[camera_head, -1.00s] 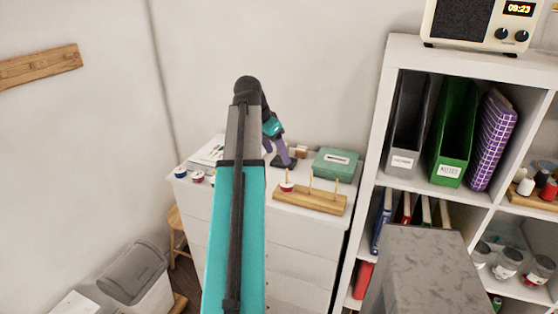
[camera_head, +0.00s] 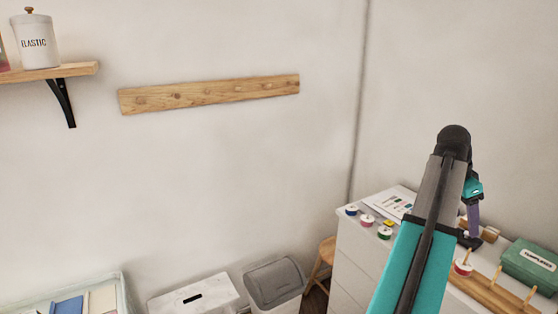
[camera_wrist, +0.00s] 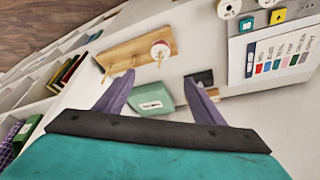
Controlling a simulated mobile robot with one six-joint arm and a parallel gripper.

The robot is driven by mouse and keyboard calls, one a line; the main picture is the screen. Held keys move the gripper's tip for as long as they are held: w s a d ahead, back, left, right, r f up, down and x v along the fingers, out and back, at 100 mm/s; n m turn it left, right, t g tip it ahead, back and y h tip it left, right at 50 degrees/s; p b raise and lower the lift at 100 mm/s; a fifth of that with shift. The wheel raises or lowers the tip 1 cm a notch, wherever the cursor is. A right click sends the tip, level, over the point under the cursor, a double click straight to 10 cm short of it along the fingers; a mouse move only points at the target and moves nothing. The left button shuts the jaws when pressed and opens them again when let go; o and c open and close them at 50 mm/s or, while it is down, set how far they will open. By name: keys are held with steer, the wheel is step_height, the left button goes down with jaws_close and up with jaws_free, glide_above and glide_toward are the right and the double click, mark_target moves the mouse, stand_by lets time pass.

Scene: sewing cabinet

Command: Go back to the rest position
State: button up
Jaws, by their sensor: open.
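My gripper (camera_wrist: 158,97) is open in the wrist view, with its two purple fingers apart and nothing held between them. In the head view my gripper (camera_head: 470,238) shows small at the end of my teal arm, above the top of the white drawer cabinet (camera_head: 362,250). A wooden peg rack (camera_head: 492,292) with one spool (camera_head: 463,267) on a peg stands on the cabinet. The rack also shows in the wrist view (camera_wrist: 130,50). A green box (camera_head: 530,264) sits beside it, and it also appears beyond the fingers in the wrist view (camera_wrist: 151,97).
Several loose spools (camera_head: 367,220) and a colour chart card (camera_head: 390,203) lie at the cabinet's left. A wooden stool (camera_head: 322,262), a grey-lidded bin (camera_head: 274,282) and a white step box (camera_head: 193,297) stand left of it. A wall shelf (camera_head: 80,70) holds a canister (camera_head: 35,42).

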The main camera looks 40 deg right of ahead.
steer(key=w+a+f+n+y, duration=0.15)
steer(key=w+a+f, duration=0.25)
steer(key=w+f, duration=0.55)
steer(key=w+a+f+n, duration=0.35)
steer(key=w+f, duration=0.25)
steer(key=w, duration=0.7)
steer(key=w+a+f+n, duration=0.2)
steer(key=w+a+f, duration=0.2)
steer(key=a+f, duration=0.3)
steer(key=w+a+f+n+g+y, duration=0.1)
steer(key=w+a+f, duration=0.4)
steer(key=a+f, duration=0.2)
steer(key=w+a+f+n, duration=0.2)
steer(key=w+a+f, duration=0.2)
steer(key=a+f, duration=0.25)
steer(key=s+a+f+n+g, duration=0.1)
steer(key=s+a+f+n, duration=0.15)
steer(key=a+f, duration=0.7)
steer(key=s+a+f+n+g, duration=0.1)
steer(key=a+f+n, duration=0.45)
steer(key=a, duration=0.75)
steer(key=s+a+f+n, duration=0.8)
steer(key=s+a+f, duration=0.6)
steer(key=s+a, duration=0.1)
steer(key=shift+a+y+b, duration=0.35)
steer(key=shift+a+y, duration=0.1)
steer(key=shift+a, duration=0.1)
